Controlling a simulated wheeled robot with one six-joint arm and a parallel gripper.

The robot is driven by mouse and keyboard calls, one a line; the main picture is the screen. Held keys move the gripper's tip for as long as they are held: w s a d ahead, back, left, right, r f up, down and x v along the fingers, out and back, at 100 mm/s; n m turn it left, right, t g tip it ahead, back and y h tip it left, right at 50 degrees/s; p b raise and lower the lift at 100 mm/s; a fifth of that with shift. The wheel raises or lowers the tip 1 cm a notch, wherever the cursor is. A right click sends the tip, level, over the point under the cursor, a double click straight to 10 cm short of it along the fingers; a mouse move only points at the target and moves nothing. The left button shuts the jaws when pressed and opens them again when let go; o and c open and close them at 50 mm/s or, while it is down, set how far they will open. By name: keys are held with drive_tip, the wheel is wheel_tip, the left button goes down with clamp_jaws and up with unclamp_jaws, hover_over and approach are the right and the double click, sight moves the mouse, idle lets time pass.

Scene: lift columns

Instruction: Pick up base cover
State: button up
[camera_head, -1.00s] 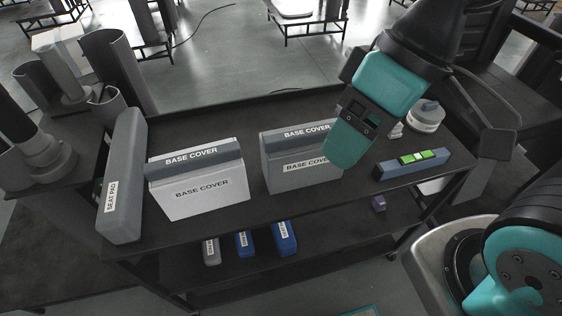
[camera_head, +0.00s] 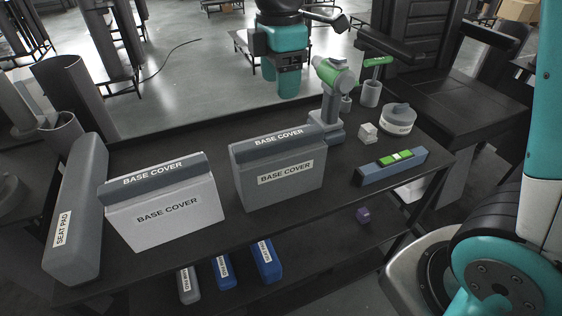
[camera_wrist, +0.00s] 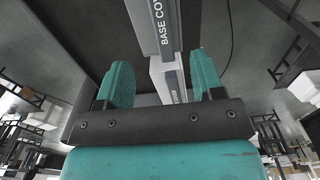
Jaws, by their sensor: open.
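One base cover (camera_head: 152,176) is a dark grey bar lying along the top of a light grey box labelled BASE COVER (camera_head: 167,214) at the table's left. A second base cover (camera_head: 270,141) lies on the darker grey box (camera_head: 286,178) near the middle. My gripper (camera_head: 288,88) hangs beyond the table's back edge in the head view, above and behind the darker box and apart from it. In the wrist view its two teal fingers (camera_wrist: 162,82) are spread, with labelled covers visible between and beyond them. Nothing is held.
A grey seat pad (camera_head: 77,208) lies left of the boxes. A green-topped tool (camera_head: 333,80), a round container (camera_head: 398,119) and a blue bar with green blocks (camera_head: 392,167) are at the right. Blue boxes (camera_head: 266,262) sit on the lower shelf. Bare tabletop shows between the boxes.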

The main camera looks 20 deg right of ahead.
sight(280, 137)
wheel_tip(280, 137, down, 14)
drive_tip(key=shift+r+p, duration=0.1)
drive_tip(key=shift+p, duration=0.45)
clamp_jaws()
